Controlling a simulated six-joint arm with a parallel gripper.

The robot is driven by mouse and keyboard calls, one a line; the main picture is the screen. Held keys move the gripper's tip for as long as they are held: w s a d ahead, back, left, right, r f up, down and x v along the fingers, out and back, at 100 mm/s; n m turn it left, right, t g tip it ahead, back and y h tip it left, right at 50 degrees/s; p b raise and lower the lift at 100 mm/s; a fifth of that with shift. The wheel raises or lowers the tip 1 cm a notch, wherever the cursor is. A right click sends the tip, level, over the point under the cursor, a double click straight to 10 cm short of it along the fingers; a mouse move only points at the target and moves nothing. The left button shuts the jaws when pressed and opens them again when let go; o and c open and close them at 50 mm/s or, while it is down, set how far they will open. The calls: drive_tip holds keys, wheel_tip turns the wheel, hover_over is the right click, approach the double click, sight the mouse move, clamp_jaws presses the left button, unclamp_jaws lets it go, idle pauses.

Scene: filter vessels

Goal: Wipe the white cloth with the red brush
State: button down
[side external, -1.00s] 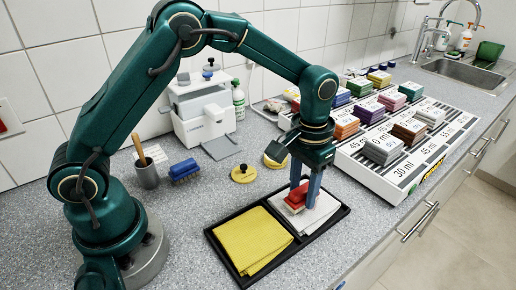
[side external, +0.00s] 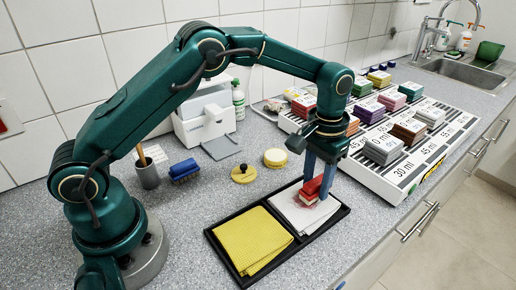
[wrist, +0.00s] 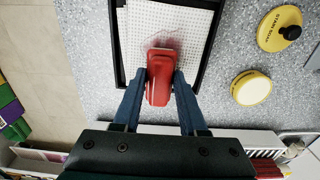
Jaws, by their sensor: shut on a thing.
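My gripper (side external: 317,180) is shut on the red brush (side external: 309,194), with its blue fingers on either side of the handle. The brush is low over the far right part of the white cloth (side external: 292,214). It appears to touch the cloth. The cloth lies in the right compartment of a black tray (side external: 327,226). In the wrist view, the brush (wrist: 159,88) sits between the fingertips (wrist: 160,79), and a reddish smudge shows on the white cloth (wrist: 145,22) beside its head. The bristles are mostly hidden.
A yellow cloth (side external: 250,240) fills the tray's left compartment. A blue brush (side external: 184,170), a grey cup (side external: 148,174) and two yellow round pieces (side external: 243,174) (side external: 275,157) stand behind. A white rack (side external: 380,184) of coloured blocks is close on the right.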

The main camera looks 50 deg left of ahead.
drive_tip(key=shift+s, duration=3.15)
wheel_tip(320, 180, up, 8)
drive_tip(key=shift+f, duration=0.1)
